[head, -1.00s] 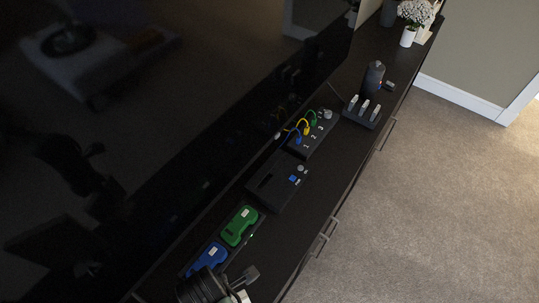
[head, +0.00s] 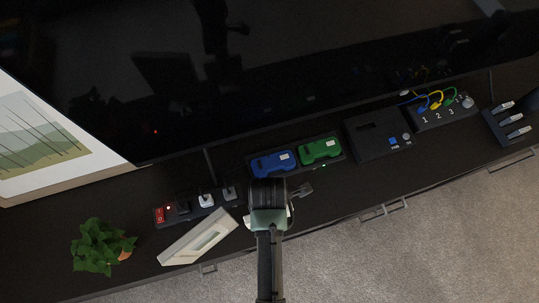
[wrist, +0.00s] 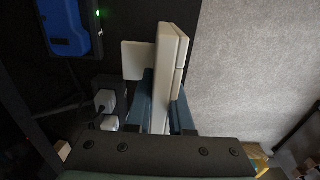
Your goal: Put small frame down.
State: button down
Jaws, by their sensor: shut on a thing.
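The small frame (head: 200,238) is off-white with a pale picture. In the head view it is tilted at the cabinet's front edge, left of my arm. In the wrist view the frame (wrist: 168,65) shows nearly edge-on, with a flat pale flap (wrist: 135,60) on its left, probably its stand. My gripper (wrist: 166,100) is shut on it, teal fingers on both sides. In the head view my wrist hides most of the fingers. I cannot tell whether the frame's lower edge touches the dark cabinet top (head: 185,185).
A power strip (head: 182,208) with plugs lies just behind the frame. A potted plant (head: 100,247) stands left. Blue (head: 273,163) and green (head: 320,150) devices sit in a dock. A large picture (head: 45,140) leans back left. The television (head: 300,60) runs behind. Bare top lies between plant and strip.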

jog(key=shift+f, duration=2.05)
jog(key=shift+f, duration=0.15)
jog(key=c, duration=0.8)
grip_release()
notch_tip(320, 180, up, 12)
jog(key=shift+r+p, duration=0.15)
jog(key=shift+p, duration=0.3)
